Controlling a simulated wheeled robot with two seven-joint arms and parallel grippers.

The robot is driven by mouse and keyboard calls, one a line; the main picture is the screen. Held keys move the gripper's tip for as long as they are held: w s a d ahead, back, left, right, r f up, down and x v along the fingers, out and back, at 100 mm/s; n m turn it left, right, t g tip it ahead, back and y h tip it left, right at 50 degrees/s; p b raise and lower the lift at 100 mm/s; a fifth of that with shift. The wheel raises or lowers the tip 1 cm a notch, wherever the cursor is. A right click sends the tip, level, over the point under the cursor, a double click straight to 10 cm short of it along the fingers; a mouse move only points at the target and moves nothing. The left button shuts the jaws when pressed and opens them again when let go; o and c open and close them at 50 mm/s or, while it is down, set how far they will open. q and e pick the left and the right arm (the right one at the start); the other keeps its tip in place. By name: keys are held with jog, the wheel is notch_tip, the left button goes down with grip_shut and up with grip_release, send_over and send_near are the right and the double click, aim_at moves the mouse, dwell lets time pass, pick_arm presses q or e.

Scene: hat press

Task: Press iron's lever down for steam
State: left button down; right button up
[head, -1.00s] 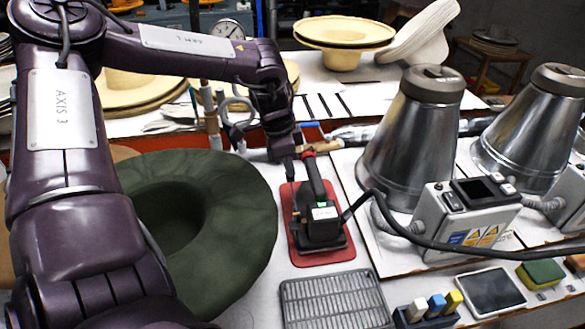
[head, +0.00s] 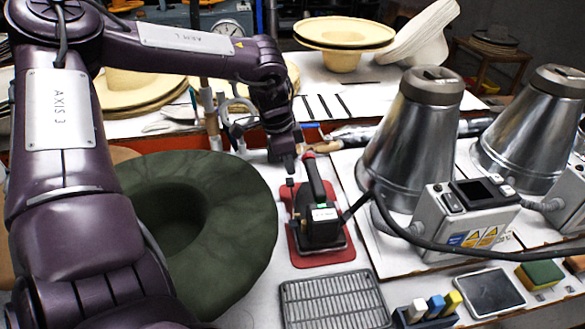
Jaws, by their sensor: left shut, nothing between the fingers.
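The iron (head: 319,228) is black with a dark upright handle, a red part near its top, and a white label on the near side. It stands on a red pad (head: 322,260) on the white table. My left gripper (head: 290,181) is shut and empty, pointing down at the left of the iron's handle near its far end. I cannot tell whether its fingertips touch the iron. The lever is too small and dark to make out apart from the handle and fingers. My right gripper is not in view.
A dark green felt hat (head: 235,215) lies left of the iron. A grey grid rest (head: 335,300) lies in front. A metal cone (head: 410,140) and a control box (head: 465,218) stand at right, with a black cable (head: 420,238) running past. Brushes and blocks lie at front right.

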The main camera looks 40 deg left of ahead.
pick_arm(q)
jog(key=p+v, duration=0.2)
jog(key=v, duration=0.1)
jog(key=p+v, duration=0.1)
jog(key=v, duration=0.1)
jog(key=shift+w+d+r, duration=0.2)
jog(key=shift+w+d, duration=0.15)
dwell(0.3)
